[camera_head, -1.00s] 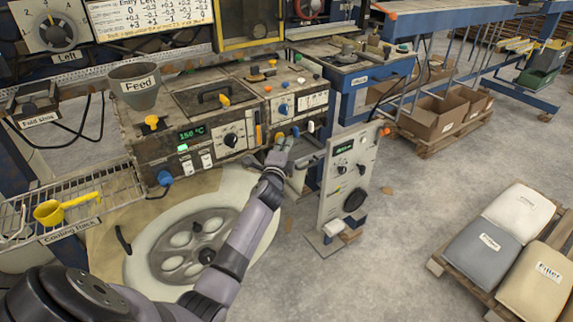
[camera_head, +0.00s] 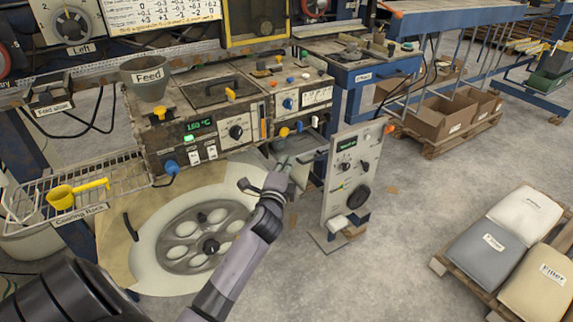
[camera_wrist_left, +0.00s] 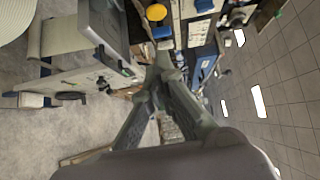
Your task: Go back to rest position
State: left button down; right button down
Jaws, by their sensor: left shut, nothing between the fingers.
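The control panel also shows at the upper left of the wrist view (camera_wrist_left: 100,80), and a yellow knob (camera_wrist_left: 156,12) is beyond the fingertips. My right gripper is not in view.
A wire cooling rack (camera_head: 125,178) with a yellow scoop (camera_head: 62,197) stands at left. Sacks on a pallet (camera_head: 480,255) are at right.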

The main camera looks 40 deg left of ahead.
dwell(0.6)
pick_arm(q)
jog(key=s+d+f+n+g+h, duration=0.1)
jog(key=s+d+f+g+h, duration=0.3)
jog(key=f, duration=0.8)
jog(key=s+d+f+n+g+y, duration=0.15)
jog(key=s+f, duration=0.35)
jog(key=f, duration=0.8)
jog(key=s+d+f+n+g+h, duration=0.2)
jog(key=s+d+f, duration=0.25)
jog(key=f, duration=0.75)
jog(key=s+d+f+n+g, duration=0.2)
jog(key=s+f, duration=0.4)
jog(key=s, duration=0.7)
jog(key=s+d+f+n+g+h, duration=0.1)
jog(key=s+d+f+n+g, duration=0.1)
jog(key=s+f, duration=0.5)
jog(key=s+d+f+n+g+h, duration=0.1)
jog(key=s+f, duration=0.6)
jog(key=s, duration=1.1)
jog(key=d+n+g, duration=0.1)
jog(key=d+g, duration=0.1)
jog(key=g, duration=0.1)
jog(key=shift+s+d+f, duration=0.15)
jog(key=shift+s+f, duration=0.05)
jog(key=shift+s, duration=0.1)
jog(key=shift+n+h, duration=0.25)
